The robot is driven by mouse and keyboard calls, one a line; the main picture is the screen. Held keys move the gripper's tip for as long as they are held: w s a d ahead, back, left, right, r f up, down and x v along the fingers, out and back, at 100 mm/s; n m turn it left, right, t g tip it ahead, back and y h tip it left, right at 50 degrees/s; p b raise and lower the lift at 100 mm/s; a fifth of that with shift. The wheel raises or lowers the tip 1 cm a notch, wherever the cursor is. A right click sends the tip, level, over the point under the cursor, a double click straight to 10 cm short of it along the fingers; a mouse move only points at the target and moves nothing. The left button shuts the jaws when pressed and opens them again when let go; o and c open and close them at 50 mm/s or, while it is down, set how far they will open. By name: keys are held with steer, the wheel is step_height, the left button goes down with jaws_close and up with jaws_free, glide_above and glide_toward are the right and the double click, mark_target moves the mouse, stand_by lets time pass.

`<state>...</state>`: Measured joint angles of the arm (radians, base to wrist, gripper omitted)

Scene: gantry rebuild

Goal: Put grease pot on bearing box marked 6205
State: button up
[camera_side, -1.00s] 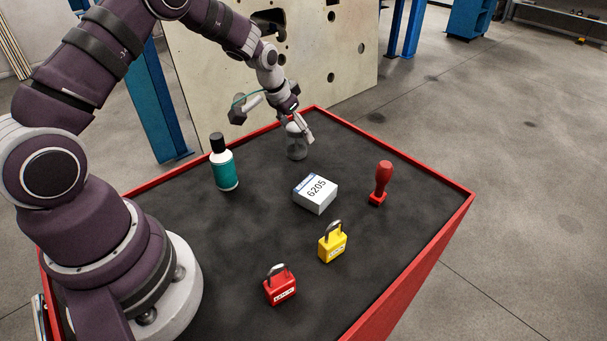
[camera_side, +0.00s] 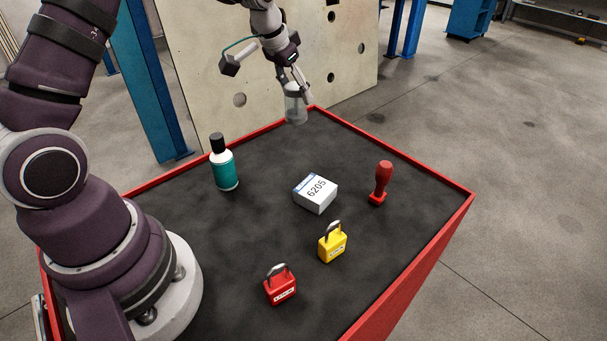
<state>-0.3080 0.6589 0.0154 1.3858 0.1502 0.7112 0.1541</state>
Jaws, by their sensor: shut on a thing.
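The grease pot (camera_side: 295,109) is a clear grey, jar-like pot near the far corner of the table. My gripper (camera_side: 296,88) is shut on its upper part and holds it upright, raised above the black table top. The bearing box (camera_side: 315,193) is a small white box with a blue edge strip, marked 6205. It lies flat on the table, nearer the camera than the pot and a little to the right of it. The top of the box is bare. My fingers partly hide the top of the pot.
A teal bottle with a black cap (camera_side: 224,164) stands left of the box. A red-handled stamp (camera_side: 381,183) stands to its right. A yellow padlock (camera_side: 332,243) and a red padlock (camera_side: 280,285) stand in front. The table (camera_side: 408,275) has a raised red rim.

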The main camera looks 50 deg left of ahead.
steer(key=d+r, duration=0.2)
steer(key=d, duration=0.2)
glide_above(315, 188)
step_height(315, 188, down, 2)
step_height(315, 188, down, 6)
steer(key=shift+r, duration=0.2)
steer(key=shift+f, duration=0.15)
steer(key=o, duration=1.2)
